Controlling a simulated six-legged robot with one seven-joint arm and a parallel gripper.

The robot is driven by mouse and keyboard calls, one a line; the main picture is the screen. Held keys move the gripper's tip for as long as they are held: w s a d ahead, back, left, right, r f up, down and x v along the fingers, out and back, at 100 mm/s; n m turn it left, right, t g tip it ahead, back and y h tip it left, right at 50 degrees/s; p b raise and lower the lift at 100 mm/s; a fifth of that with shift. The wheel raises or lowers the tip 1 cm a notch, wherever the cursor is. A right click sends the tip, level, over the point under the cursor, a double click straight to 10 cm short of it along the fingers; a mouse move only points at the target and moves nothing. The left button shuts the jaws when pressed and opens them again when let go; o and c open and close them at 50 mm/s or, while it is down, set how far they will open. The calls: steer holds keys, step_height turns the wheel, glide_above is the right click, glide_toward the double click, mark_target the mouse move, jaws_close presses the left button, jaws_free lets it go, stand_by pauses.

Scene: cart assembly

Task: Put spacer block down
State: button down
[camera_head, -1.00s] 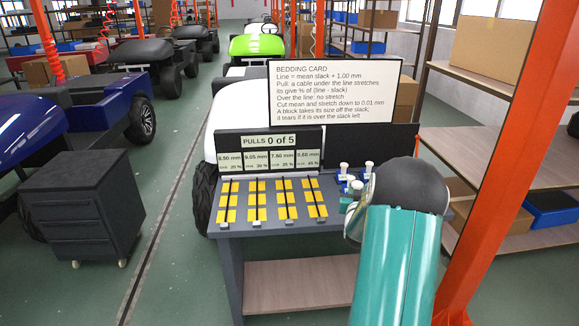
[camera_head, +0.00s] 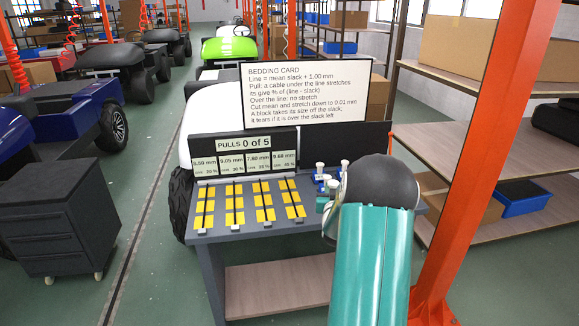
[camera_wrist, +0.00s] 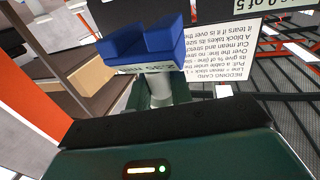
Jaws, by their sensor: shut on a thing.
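A blue spacer block (camera_wrist: 142,47) with a white knob (camera_wrist: 160,90) fills the upper middle of the wrist view. A partly covered label by it seems to read 2.35 mm. My gripper (camera_wrist: 165,84) is shut on the knob, one green finger on each side. In the head view my gripper is mostly hidden behind my arm, with a teal part (camera_head: 323,204) showing at the table's right end. Other blue blocks with white knobs (camera_head: 321,170) stand on the table (camera_head: 236,236) beside it; which one is held is unclear there.
Yellow pads (camera_head: 235,203) in columns with dark cables cover the table's left part. A display reading "PULLS 0 of 5" (camera_head: 243,144) and a bedding card (camera_head: 305,95) stand behind. An orange post (camera_head: 465,150) rises at right. A dark drawer cabinet (camera_head: 55,215) stands left.

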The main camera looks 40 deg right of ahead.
stand_by(0.4)
steer(key=w+a+f+n+t+y, duration=0.1)
steer(key=w+a+f+n+y, duration=0.2)
steer(key=a, duration=0.9)
steer(key=w+a+f+n+t+y, duration=0.15)
steer(key=w+a+f, duration=0.3)
steer(key=a, duration=0.65)
steer(key=w+a+f+n+t+y, duration=0.2)
steer(key=w+a+f+y, duration=0.2)
steer(key=a, duration=0.8)
steer(key=s+a+f+n+y, duration=0.1)
steer(key=a+f+y, duration=0.1)
steer(key=a, duration=0.6)
steer(key=s+a+f+n+y, duration=0.1)
steer(key=a+y, duration=0.1)
steer(key=a, duration=0.5)
steer(key=s+a+f, duration=0.1)
steer(key=s+f, duration=0.4)
steer(key=f, duration=0.1)
steer(key=shift+f, duration=0.25)
steer(key=shift+d+t, duration=0.1)
steer(key=shift+t, duration=0.15)
